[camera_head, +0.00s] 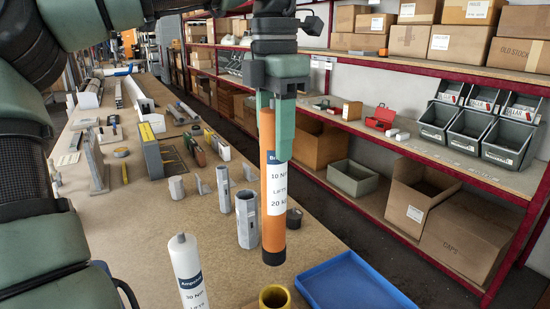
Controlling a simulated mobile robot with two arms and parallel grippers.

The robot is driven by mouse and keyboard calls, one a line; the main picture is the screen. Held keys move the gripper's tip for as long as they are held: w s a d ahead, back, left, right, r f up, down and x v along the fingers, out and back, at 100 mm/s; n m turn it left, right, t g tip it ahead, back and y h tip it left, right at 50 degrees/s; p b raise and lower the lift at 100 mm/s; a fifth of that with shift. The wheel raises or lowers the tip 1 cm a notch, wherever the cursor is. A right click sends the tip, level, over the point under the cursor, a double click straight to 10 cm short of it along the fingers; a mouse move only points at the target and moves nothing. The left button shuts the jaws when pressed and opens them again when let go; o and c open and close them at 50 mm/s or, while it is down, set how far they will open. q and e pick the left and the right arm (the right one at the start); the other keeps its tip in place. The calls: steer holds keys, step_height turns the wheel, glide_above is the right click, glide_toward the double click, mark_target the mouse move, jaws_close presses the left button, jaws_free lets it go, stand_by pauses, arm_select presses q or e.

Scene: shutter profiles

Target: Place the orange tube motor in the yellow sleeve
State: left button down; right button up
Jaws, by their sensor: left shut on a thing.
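The orange tube motor (272,222) hangs upright in the middle of the head view, with a white label and a black lower end. My left gripper (274,130) is shut on its upper end, its green fingers on both sides. The yellow sleeve (274,296) stands at the bottom edge, its round opening facing up; its lower part is cut off by the frame. The motor's lower end shows just above the sleeve's opening in the picture, apart from it. My right gripper is not in view.
A white tube motor (188,271) stands to the left of the sleeve. A blue tray (352,284) lies to the right. Grey metal tubes (246,219) stand behind the motor. Shelves with cardboard boxes (459,234) line the right side.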

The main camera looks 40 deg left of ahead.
mark_target(274, 175)
arm_select(q)
step_height(274, 175, down, 14)
steer(key=shift+f+p, duration=0.45)
steer(key=shift+f, duration=1.8)
steer(key=shift+s+d, duration=0.1)
steer(key=shift+s, duration=0.05)
steer(key=c, duration=1)
jaws_free()
steer(key=shift+f, duration=0.15)
steer(key=shift+o, duration=0.7)
step_height(274, 175, up, 12)
steer(key=shift+r+b, duration=0.1)
steer(key=shift+b, duration=0.3)
